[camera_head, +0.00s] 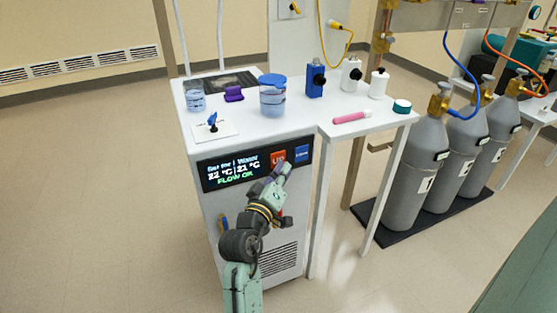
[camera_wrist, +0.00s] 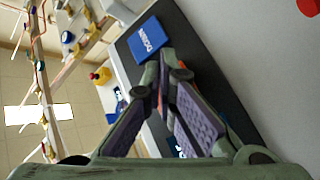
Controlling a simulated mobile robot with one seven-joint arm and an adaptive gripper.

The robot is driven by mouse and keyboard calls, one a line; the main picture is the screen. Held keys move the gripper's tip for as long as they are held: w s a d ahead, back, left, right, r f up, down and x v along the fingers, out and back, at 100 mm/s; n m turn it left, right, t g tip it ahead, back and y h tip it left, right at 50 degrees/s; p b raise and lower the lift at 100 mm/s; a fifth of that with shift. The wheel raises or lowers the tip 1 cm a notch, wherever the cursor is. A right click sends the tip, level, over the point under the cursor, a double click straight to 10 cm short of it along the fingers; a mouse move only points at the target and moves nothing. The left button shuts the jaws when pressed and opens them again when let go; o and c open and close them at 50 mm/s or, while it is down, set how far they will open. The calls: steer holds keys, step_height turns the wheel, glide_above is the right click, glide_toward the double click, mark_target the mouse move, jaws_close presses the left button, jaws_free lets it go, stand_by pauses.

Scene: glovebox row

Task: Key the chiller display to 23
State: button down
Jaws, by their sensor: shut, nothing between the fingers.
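The chiller (camera_head: 265,215) is a white cabinet with a dark display panel (camera_head: 232,170) on its front. The display text reads about 22 °C on the left and 21 °C on the right, with FLOW OK in green below. A red UP button (camera_head: 278,157) and a blue DOWN button (camera_head: 303,153) sit right of the text. My gripper (camera_head: 284,168) is shut and empty, its tips just in front of the panel by the red button's lower edge. I cannot tell if it touches. In the wrist view, the blue button (camera_wrist: 147,40) lies beyond my fingertips (camera_wrist: 166,72); the red button is mostly hidden.
On the chiller top stand a blue-lidded jar (camera_head: 272,100), a beaker (camera_head: 195,99) and a purple item (camera_head: 233,94). A side table (camera_head: 358,126) holds bottles and a pink tube (camera_head: 352,118). Grey gas cylinders (camera_head: 417,170) stand at right. Open floor lies left.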

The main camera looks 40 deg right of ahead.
steer(key=shift+s+a, duration=0.1)
steer(key=shift+s, duration=0.3)
steer(key=shift+s, duration=0.1)
steer(key=s, duration=0.2)
steer(key=s+a, duration=0.1)
steer(key=s, duration=0.1)
steer(key=shift+s+a+p, duration=0.1)
steer(key=shift+s+p, duration=0.25)
stand_by(1.8)
